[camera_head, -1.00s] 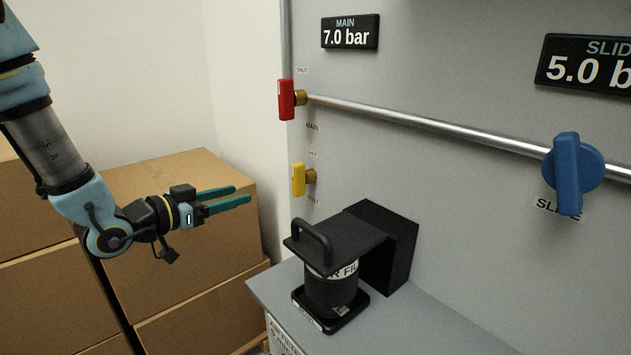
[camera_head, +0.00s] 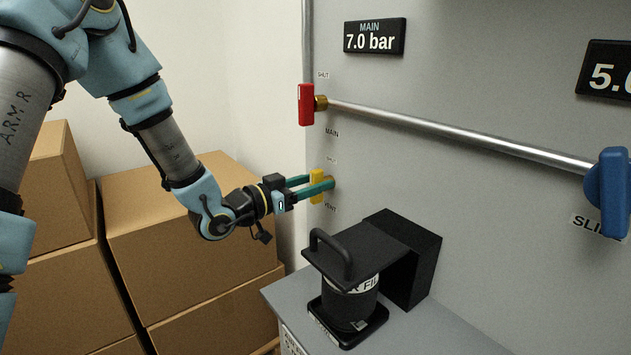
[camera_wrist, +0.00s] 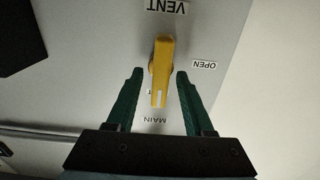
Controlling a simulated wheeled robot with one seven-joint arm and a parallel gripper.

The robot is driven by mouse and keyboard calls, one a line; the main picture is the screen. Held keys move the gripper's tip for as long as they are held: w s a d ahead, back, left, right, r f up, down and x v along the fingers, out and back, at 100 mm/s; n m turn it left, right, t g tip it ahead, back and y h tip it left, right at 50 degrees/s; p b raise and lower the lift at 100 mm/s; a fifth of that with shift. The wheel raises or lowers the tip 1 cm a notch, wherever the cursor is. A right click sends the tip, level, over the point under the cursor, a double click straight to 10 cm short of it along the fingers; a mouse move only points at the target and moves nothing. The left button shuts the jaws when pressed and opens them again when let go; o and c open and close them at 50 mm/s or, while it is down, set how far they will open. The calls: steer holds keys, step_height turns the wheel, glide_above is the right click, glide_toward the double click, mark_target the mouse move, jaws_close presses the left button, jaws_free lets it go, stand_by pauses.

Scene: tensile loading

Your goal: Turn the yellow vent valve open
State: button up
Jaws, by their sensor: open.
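The yellow vent valve (camera_head: 317,186) is on the grey panel, its handle upright in the head view. In the wrist view the yellow handle (camera_wrist: 160,75) stands between the two green fingers, with a gap on each side. My gripper (camera_head: 320,182) is open around the handle; it also shows in the wrist view (camera_wrist: 160,73). The OPEN label (camera_wrist: 203,65) lies to the right of the handle in the wrist view, and the VENT label (camera_wrist: 167,6) is above it. The handle's end points toward the MAIN label and partly covers a small label.
The red main valve (camera_head: 306,104) and a metal pipe (camera_head: 450,132) are above. A blue valve (camera_head: 610,190) is at the right. A black filter unit with a handle (camera_head: 350,290) stands on the ledge below. Cardboard boxes (camera_head: 190,250) fill the left.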

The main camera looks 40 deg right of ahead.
steer(key=shift+d, duration=0.15)
steer(key=shift+c, duration=0.3)
jaws_close()
